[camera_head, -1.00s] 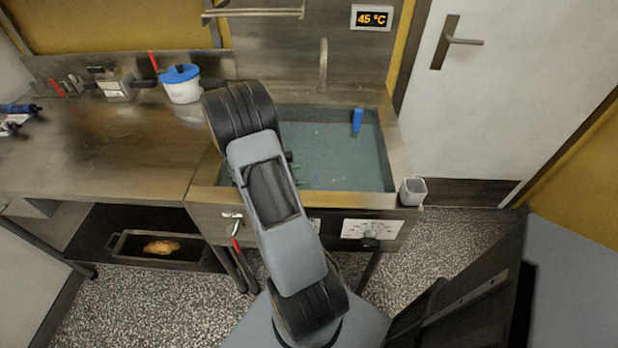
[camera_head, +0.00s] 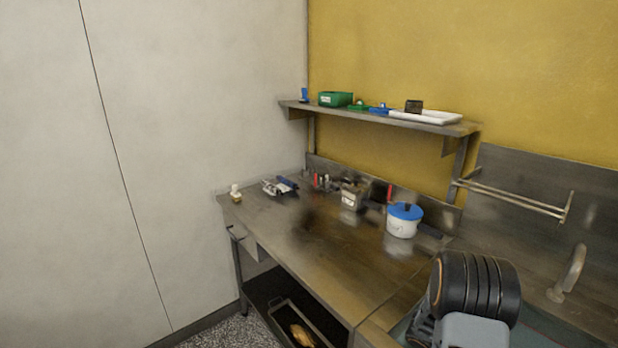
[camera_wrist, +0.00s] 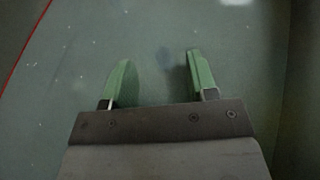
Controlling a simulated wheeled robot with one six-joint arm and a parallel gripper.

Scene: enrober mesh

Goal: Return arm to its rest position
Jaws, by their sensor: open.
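My gripper (camera_wrist: 160,76) shows in the wrist view, with two green fingers spread apart and nothing between them. Beyond the fingers is a greenish, speckled surface that looks like the inside of the sink basin. How far the fingertips are from it I cannot tell. In the head view my arm shows only in part, at the bottom right over the sink (camera_head: 400,328). My gripper is hidden there.
A steel worktop (camera_head: 300,235) carries a white pot with a blue lid (camera_head: 402,220), a metal box (camera_head: 353,196) and small tools. Above is a shelf (camera_head: 375,116) with a green box (camera_head: 335,99) and a white tray (camera_head: 432,116). A tap (camera_head: 568,272) stands behind the sink.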

